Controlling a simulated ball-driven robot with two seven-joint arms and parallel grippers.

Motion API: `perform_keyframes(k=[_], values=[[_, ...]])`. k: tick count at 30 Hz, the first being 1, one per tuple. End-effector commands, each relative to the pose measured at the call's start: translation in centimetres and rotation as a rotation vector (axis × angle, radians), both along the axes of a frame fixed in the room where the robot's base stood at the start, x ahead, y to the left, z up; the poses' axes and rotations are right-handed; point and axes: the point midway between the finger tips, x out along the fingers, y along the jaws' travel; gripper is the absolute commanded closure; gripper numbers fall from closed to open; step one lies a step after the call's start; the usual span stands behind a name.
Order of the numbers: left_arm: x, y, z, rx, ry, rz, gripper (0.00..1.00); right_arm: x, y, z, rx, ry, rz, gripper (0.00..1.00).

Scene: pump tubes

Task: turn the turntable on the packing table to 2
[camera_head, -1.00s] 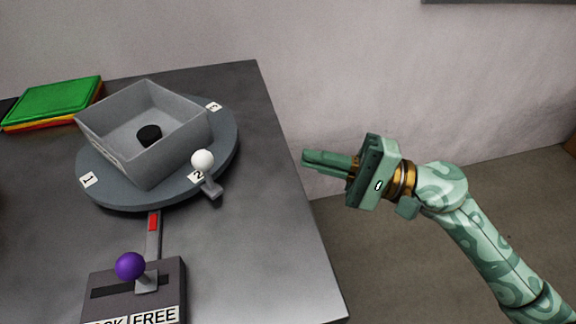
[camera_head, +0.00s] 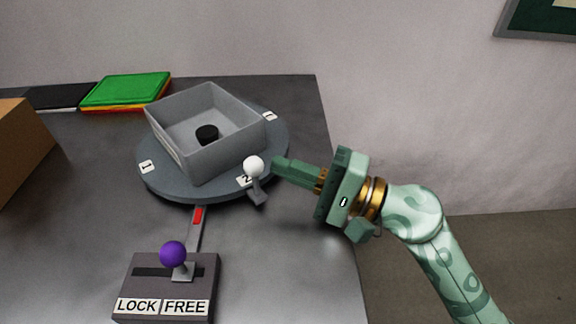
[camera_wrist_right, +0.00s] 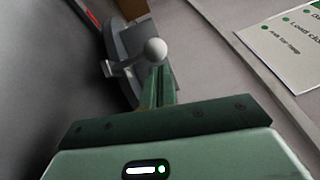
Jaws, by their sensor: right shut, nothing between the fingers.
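The round grey turntable (camera_head: 185,190) lies on the dark packing table (camera_head: 270,260). Labels 1, 2 and a third one sit around its rim; label 2 (camera_head: 246,181) is at the front right, beside the knob. A white ball knob (camera_head: 253,167) stands on a short grey handle at the rim; it also shows in the right wrist view (camera_wrist_right: 155,49). My right gripper (camera_head: 276,171) is shut and empty, its fingertips close to the right side of the knob; I cannot tell whether they touch. My left gripper is not in view.
A grey open box (camera_head: 190,150) with a black cylinder (camera_head: 207,134) inside stands on the turntable. A LOCK/FREE lever with a purple knob (camera_head: 173,254) is in front, its handle towards FREE.

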Motion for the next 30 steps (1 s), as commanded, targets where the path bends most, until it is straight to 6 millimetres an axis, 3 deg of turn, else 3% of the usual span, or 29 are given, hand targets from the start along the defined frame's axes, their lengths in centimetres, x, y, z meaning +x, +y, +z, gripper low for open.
perform_keyframes(k=[14,18,24,30], values=[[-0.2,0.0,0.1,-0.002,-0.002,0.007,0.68,-0.5,0.7,0.2,-0.001,-0.001,0.000,1.00],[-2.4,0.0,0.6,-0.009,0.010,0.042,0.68,-2.4,2.8,0.6,-0.002,-0.005,0.003,1.00],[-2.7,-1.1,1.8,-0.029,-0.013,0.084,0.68,-4.7,6.7,0.7,0.000,-0.005,0.002,1.00],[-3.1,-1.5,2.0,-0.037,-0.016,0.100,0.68,-5.3,8.3,0.1,0.000,-0.001,0.001,1.00]])
